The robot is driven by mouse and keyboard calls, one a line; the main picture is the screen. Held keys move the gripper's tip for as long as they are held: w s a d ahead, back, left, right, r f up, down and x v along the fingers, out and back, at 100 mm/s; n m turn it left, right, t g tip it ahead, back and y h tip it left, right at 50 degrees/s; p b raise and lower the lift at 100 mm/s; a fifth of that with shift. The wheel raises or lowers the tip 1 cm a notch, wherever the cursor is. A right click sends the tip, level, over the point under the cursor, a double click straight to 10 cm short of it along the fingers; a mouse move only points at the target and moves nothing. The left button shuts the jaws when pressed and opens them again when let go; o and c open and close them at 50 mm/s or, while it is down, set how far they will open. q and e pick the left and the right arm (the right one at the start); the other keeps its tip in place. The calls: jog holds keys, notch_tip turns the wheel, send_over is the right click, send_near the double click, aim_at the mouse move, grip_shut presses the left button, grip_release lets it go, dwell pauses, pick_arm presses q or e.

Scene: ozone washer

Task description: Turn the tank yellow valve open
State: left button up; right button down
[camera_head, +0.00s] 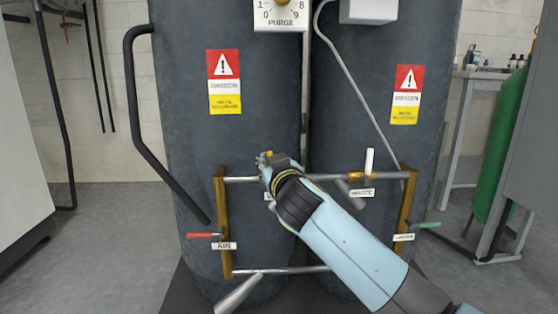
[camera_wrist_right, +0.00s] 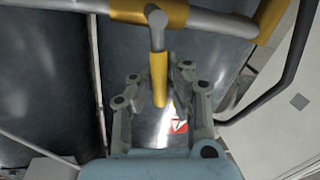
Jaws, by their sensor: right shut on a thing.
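The yellow valve handle (camera_wrist_right: 159,77) hangs from a grey stem on the pipe and sits between the fingers of my right gripper (camera_wrist_right: 160,82) in the wrist view. In the head view my right gripper (camera_head: 268,165) is at the upper horizontal pipe in front of the dark tanks (camera_head: 235,140). It is shut on the handle and covers most of that valve; only a small yellow part (camera_head: 265,154) shows above it. My left gripper is not in view.
A red-handled valve (camera_head: 202,235) labelled AIR is at left, a white-handled valve (camera_head: 369,161) right of my gripper, and a green-handled valve (camera_head: 428,224) at far right. A black hose (camera_head: 135,110) curves along the left tank. A green cylinder (camera_head: 500,150) stands at right.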

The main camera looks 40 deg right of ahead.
aim_at(252, 180)
jog(key=a+f+n+p, duration=0.1)
jog(key=n, duration=0.2)
jog(key=w+a+f+n+g+p, duration=0.1)
jog(key=n, duration=0.2)
jog(key=w+a+f+n+g+h+p, duration=0.1)
jog(key=f+n, duration=0.1)
jog(key=n, duration=0.1)
jog(key=shift+a+n+p, duration=0.3)
jog(key=shift+a, duration=0.05)
jog(key=shift+a+f+n+g+h, duration=0.1)
jog(key=shift+f+n+g+h, duration=0.2)
jog(key=shift+f+n+g, duration=0.25)
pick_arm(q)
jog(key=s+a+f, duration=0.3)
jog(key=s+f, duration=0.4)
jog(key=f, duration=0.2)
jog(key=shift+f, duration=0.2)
pick_arm(e)
jog(key=shift+f+n, duration=0.6)
jog(key=shift+n, duration=0.55)
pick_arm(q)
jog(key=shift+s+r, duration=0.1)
pick_arm(e)
jog(key=shift+f+h, duration=0.1)
jog(key=shift+h, duration=0.2)
